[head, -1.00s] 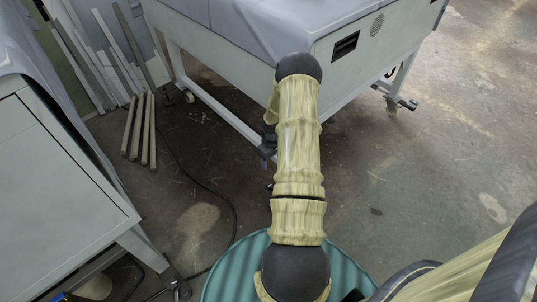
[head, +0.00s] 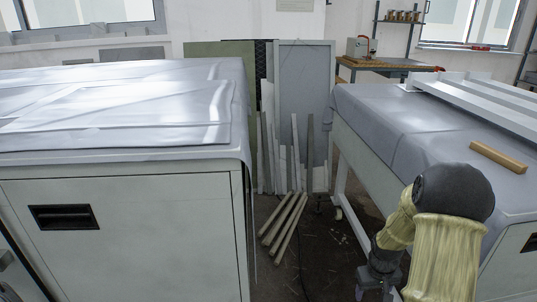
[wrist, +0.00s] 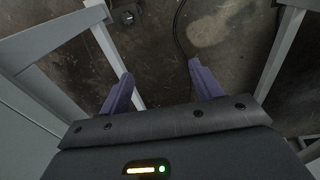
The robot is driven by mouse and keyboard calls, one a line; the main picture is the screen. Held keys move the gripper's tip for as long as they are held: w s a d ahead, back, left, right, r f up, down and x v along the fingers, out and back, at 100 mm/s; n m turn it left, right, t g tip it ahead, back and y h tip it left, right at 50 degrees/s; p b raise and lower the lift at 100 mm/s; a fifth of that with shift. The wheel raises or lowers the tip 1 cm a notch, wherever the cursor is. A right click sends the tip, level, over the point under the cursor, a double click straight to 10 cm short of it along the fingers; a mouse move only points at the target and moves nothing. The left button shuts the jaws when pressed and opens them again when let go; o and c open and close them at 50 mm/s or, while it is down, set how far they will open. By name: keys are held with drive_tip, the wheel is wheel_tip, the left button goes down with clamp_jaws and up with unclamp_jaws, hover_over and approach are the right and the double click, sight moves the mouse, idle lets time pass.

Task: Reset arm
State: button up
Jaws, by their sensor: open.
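My gripper (wrist: 161,87) shows in the wrist view with its two purple fingers spread apart. It is open and nothing is between the fingers. Below it I see dark floor with a cable. In the head view my arm is at the lower right, in front of the right-hand covered machine. Part of my gripper (head: 371,284) hangs down beside that machine's near left side, and its fingertips are not clear there.
A covered white cabinet (head: 150,238) fills the left. The right machine (head: 385,172) bears a wooden block (head: 498,157) and metal strips (head: 480,104). Wooden bars (head: 283,219) lie on the floor in the gap between them. A workbench (head: 385,66) stands at the back.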

drive_tip(key=s+a+r+t, duration=0.2)
drive_tip(key=s+a+r, duration=1.1)
drive_tip(key=a, duration=0.2)
wheel_tip(320, 180, up, 38)
drive_tip(key=p, duration=3.8)
drive_tip(key=shift+r+m+y, duration=0.15)
drive_tip(key=shift+m+y, duration=0.25)
drive_tip(key=shift+s, duration=0.1)
drive_tip(key=shift+c, duration=0.4)
